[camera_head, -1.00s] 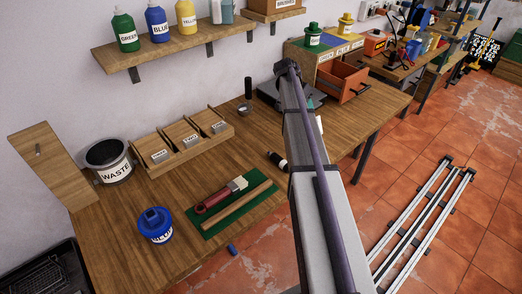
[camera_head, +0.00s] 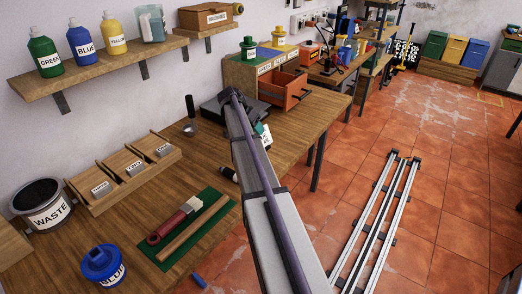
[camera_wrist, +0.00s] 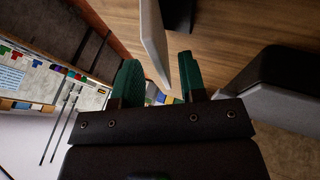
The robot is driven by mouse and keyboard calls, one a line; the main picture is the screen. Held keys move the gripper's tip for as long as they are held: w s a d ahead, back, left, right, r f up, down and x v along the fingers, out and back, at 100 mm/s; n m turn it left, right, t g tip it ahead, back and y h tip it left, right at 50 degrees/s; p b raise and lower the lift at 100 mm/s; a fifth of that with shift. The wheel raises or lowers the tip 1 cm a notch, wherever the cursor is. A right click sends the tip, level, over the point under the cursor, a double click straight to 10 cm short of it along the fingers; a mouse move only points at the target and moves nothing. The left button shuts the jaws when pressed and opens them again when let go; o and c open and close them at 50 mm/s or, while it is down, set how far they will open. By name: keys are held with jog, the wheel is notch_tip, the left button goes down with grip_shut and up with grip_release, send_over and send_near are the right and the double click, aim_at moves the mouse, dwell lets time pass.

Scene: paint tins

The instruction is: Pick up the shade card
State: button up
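My gripper (camera_wrist: 160,80) is open, with a finger on either side of the panel's lower end. Gaps show on both sides, with no clear contact.
A dark grey block (camera_wrist: 285,85) lies close on the right in the wrist view. On the table are a green mat (camera_head: 168,262) with a brush and stick, a blue tin (camera_head: 103,268), a waste bin (camera_head: 42,205) and an open orange drawer (camera_head: 290,92).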

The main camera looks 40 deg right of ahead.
jog(key=b+x, duration=0.1)
jog(key=x, duration=0.2)
jog(key=shift+f+b, duration=0.3)
jog(key=shift+r, duration=0.25)
grip_shut()
